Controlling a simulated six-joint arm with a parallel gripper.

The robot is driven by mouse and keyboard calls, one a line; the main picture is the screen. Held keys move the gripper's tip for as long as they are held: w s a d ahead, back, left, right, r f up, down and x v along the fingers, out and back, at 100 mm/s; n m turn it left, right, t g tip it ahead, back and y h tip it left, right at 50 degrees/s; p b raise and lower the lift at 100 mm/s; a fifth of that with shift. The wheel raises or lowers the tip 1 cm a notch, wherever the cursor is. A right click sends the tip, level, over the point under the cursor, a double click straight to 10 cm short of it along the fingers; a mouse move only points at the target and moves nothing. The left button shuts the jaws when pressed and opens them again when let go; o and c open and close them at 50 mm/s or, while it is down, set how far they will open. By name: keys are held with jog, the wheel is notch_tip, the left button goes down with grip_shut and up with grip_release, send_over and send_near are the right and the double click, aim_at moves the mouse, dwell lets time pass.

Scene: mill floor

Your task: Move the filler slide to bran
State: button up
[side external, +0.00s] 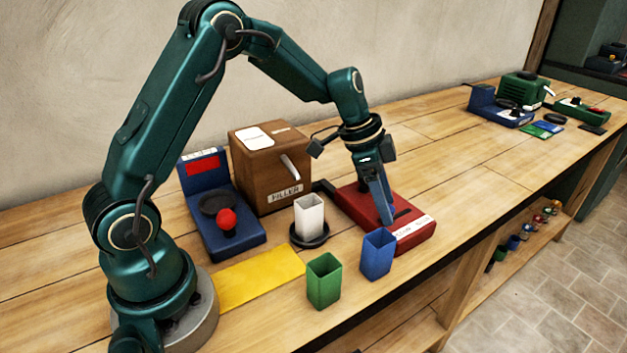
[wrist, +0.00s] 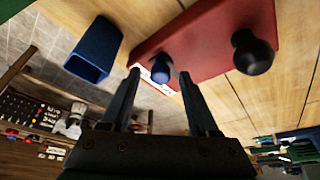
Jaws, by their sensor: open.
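The filler is a brown box (side external: 265,165) with a FILLER label and a pale lever. A red panel (side external: 360,203) with a white label strip lies to its right; the strip's words are too small to read. I cannot tell the slide's setting. My gripper (side external: 387,218) points down over the panel, open. In the wrist view its fingertips (wrist: 158,74) appear either side of the blue knob; contact is unclear.
A white cup (side external: 309,216) stands on a black round pad beside the filler. A green cup (side external: 323,281) and a blue cup (side external: 377,254) stand in front of the panel. A blue scale (side external: 225,240) and a yellow mat (side external: 258,277) lie left.

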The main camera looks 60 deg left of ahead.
jog(key=shift+f, duration=0.1)
grip_shut()
dwell(1.4)
